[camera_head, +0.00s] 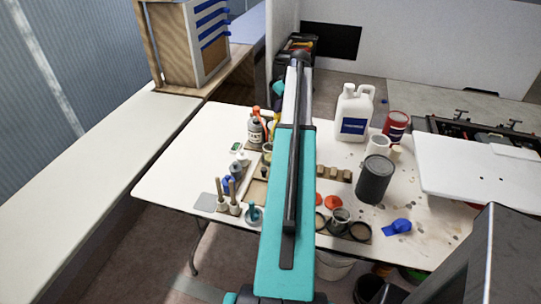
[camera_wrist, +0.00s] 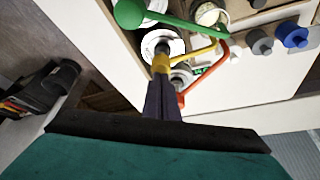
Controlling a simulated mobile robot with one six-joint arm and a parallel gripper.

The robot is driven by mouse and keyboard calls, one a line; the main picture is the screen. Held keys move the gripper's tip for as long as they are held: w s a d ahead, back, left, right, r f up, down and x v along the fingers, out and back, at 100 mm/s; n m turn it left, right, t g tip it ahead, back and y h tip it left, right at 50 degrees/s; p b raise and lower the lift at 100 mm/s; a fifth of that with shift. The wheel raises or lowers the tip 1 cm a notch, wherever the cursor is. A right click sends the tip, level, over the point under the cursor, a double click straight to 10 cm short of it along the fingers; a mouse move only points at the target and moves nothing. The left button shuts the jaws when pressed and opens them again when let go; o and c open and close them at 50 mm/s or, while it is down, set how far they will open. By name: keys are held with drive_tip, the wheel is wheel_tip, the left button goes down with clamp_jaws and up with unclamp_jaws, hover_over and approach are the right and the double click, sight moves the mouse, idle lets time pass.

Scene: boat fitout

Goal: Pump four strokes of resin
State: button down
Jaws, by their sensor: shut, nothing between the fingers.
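Three pumps show in the wrist view: a green pump (camera_wrist: 130,13) at the top left, a yellow pump (camera_wrist: 205,50) in the middle and an orange-red pump (camera_wrist: 207,72) just behind it. Which one is the resin pump I cannot read. My gripper (camera_wrist: 161,76) is shut and empty, its dark fingertips at the yellow pump's head; whether they touch it I cannot tell. In the head view the orange pump (camera_head: 257,112) tops a white labelled bottle (camera_head: 255,133), with part of the yellow pump (camera_head: 274,124) beside my arm. My arm hides the gripper there.
A white jug (camera_head: 354,112), red can (camera_head: 396,125) and dark grey can (camera_head: 375,179) stand on the white table (camera_head: 172,170) to the right of my arm. Small bottles and brushes (camera_head: 235,197) stand to the left. The table's left end is clear.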

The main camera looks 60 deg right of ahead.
drive_tip(key=shift+r+p, duration=0.4)
drive_tip(key=shift+r, duration=0.45)
drive_tip(key=shift+f+b, duration=0.75)
drive_tip(key=shift+f, duration=0.95)
drive_tip(key=shift+r, duration=0.15)
idle(0.4)
drive_tip(key=shift+r+p, duration=0.85)
drive_tip(key=shift+r, duration=0.75)
drive_tip(key=shift+r, duration=0.1)
drive_tip(key=shift+r+p, duration=0.7)
drive_tip(key=shift+r, duration=0.7)
drive_tip(key=shift+r, duration=0.1)
